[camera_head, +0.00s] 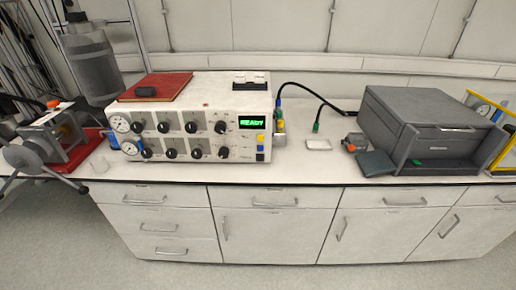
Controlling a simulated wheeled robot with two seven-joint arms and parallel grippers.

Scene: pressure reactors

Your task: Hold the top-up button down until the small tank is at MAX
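A white control console (195,118) stands on the bench with two rows of black knobs, two round gauges at its left end and a green display (252,122) reading "READY". Small yellow (260,138) and blue (260,149) buttons sit below the display. No label is legible, so I cannot tell which control is the top-up button. A grey cylindrical vessel (93,68) stands behind the console at the left. I cannot tell whether it is the small tank, and no MAX mark or level is readable. Neither of my grippers is in view.
A red book (157,86) lies on the console. At the left, an apparatus with a handwheel (22,157) rests on a red mat (90,146). A dark grey box-shaped instrument (425,125) stands at the right, near cables and a small white block (318,144). The front bench strip is mostly clear.

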